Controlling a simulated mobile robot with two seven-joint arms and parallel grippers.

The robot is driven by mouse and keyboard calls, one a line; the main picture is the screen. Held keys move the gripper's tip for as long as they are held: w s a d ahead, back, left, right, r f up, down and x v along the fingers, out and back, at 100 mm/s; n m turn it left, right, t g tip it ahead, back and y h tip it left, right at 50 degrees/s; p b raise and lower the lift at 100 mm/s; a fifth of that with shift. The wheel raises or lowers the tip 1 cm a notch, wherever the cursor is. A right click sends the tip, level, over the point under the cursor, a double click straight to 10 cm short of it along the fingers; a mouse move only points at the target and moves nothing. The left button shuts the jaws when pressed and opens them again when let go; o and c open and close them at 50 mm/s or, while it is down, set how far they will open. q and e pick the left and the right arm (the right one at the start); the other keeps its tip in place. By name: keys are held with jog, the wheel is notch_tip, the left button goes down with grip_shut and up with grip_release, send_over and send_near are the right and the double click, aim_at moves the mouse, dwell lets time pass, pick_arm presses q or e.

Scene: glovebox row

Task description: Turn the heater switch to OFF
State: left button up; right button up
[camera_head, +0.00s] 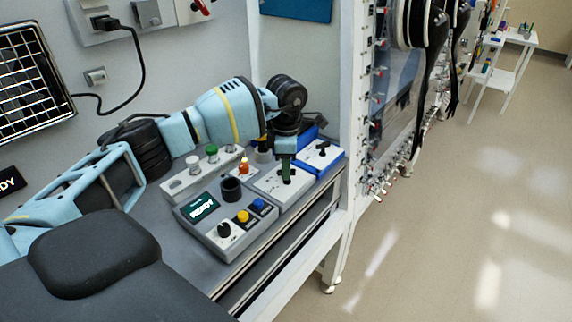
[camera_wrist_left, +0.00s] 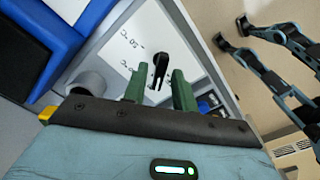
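A grey box with a white top panel (camera_head: 267,184) stands on the bench. In the left wrist view, a black switch lever (camera_wrist_left: 161,62) stands on this white panel (camera_wrist_left: 125,47), with small markings beside it that I cannot read. My left gripper (camera_head: 287,172) points down over the box. In the wrist view its two green fingers (camera_wrist_left: 158,90) are apart, with the lever's end in line with the gap between them. I cannot tell whether they touch it. In the head view the gripper hides most of the lever. My right gripper is not in view.
A blue box with a black knob (camera_head: 323,147) sits close to the right. A white frame post (camera_head: 354,100) rises at the bench's right end.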

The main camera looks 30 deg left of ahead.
pick_arm(q)
jog(key=shift+o, duration=0.3)
jog(key=shift+r, duration=0.1)
notch_tip(320, 180, up, 8)
jog(key=shift+f, duration=0.2)
jog(key=shift+f, duration=0.1)
dwell(0.6)
